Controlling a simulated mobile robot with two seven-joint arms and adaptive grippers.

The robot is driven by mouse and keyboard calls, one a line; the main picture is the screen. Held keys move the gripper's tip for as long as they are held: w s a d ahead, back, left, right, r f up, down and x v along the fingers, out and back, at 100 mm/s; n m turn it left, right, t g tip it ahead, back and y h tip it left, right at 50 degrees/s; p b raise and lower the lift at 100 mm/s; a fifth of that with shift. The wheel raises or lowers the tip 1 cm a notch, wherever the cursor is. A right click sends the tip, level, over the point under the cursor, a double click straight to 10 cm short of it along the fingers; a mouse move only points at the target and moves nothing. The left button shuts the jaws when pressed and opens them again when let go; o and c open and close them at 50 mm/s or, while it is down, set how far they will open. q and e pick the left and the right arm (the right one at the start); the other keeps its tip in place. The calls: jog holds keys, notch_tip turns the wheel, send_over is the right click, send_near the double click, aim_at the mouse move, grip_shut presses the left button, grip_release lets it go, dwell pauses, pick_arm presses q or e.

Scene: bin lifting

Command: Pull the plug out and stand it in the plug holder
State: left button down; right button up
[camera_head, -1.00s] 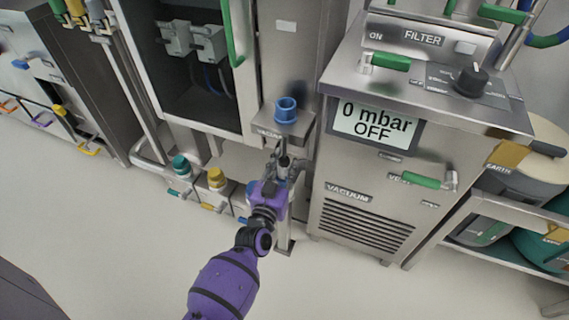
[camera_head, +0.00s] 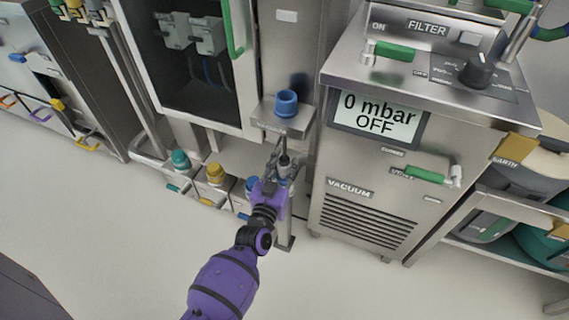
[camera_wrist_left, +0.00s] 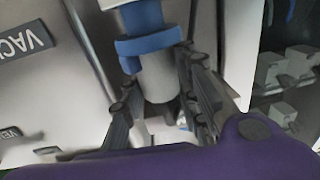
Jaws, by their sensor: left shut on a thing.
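My left gripper (camera_head: 283,168) reaches in from below, just under a small steel bracket (camera_head: 270,120) with an upright blue cup (camera_head: 287,103). In the left wrist view, its dark fingers (camera_wrist_left: 165,110) are closed on both sides of a grey cylinder (camera_wrist_left: 160,85), which looks like the plug. In the head view, the hand and wrist hide most of the held part. I cannot tell how far it is seated. My right gripper is not in view.
The vacuum unit (camera_head: 405,75), its display reading 0 mbar OFF, stands close on the right. An open cabinet (camera_head: 195,95) stands on the left. Teal (camera_head: 180,159) and yellow (camera_head: 215,173) fittings sit low beside the hand. The floor in front is clear.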

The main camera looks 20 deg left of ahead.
pick_arm(q)
jog(key=shift+f, duration=0.15)
jog(key=shift+f, duration=0.3)
jog(key=shift+f+b, duration=0.1)
jog(key=shift+b, duration=0.2)
dwell(0.3)
jog(key=shift+f+b, duration=0.3)
jog(key=shift+f, duration=0.35)
dwell(0.7)
jog(key=c, duration=1.3)
grip_release()
jog(key=shift+o, duration=0.2)
jog(key=shift+s, duration=0.1)
jog(key=s, duration=1.2)
jog(key=shift+d, duration=0.3)
jog(key=shift+w, duration=0.1)
